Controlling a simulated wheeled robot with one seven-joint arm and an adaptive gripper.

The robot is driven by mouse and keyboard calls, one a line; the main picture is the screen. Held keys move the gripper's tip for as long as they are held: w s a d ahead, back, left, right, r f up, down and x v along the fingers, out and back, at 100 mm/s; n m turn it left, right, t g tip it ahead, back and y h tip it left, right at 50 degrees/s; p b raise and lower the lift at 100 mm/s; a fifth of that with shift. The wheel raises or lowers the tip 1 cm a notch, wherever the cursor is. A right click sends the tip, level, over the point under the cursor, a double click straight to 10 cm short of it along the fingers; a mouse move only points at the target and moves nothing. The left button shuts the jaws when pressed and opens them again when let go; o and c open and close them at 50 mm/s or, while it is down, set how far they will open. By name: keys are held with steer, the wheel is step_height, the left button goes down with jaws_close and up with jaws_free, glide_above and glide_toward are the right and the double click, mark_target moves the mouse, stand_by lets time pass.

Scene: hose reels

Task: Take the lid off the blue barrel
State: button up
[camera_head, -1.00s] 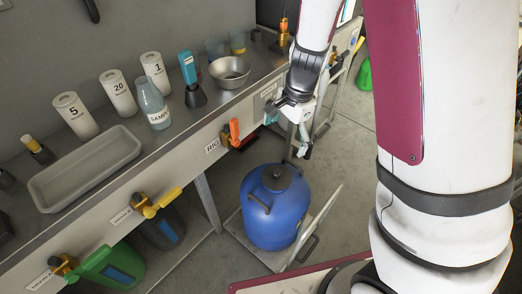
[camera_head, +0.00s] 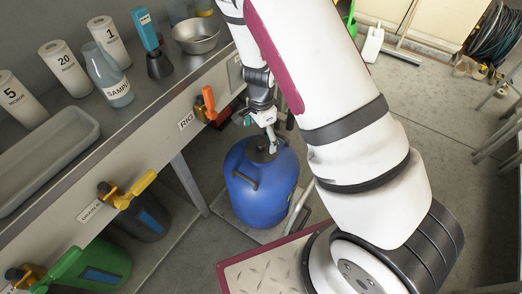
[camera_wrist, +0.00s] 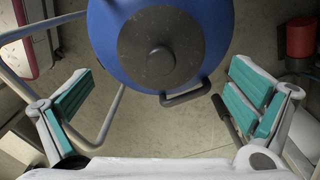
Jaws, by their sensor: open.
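The blue barrel (camera_head: 262,195) stands on a low trolley below the bench's front edge. Its lid (camera_head: 261,150) is dark grey and round, with a small knob on top, and sits on the barrel. In the wrist view the barrel (camera_wrist: 207,30) is at the top centre, with the lid (camera_wrist: 150,68) and its knob facing the camera. My gripper (camera_head: 271,135) is over the barrel's top in the head view and partly covers the lid. In the wrist view its teal finger pads (camera_wrist: 160,103) are wide apart, with nothing between them at their level.
The bench (camera_head: 165,115) with bottles, a tray (camera_head: 45,160) and a metal bowl (camera_head: 196,38) is left of my arm. An orange-handled valve (camera_head: 208,104) sticks out near the barrel. A hose reel (camera_head: 497,35) stands far right. The floor to the right is mostly open.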

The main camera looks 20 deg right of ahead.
mark_target(261, 143)
steer(key=shift+f+b, duration=1.45)
steer(key=shift+f, duration=1.25)
steer(key=shift+r, duration=0.1)
steer(key=c, duration=1.4)
steer(key=shift+c, duration=1)
steer(key=shift+s, duration=0.1)
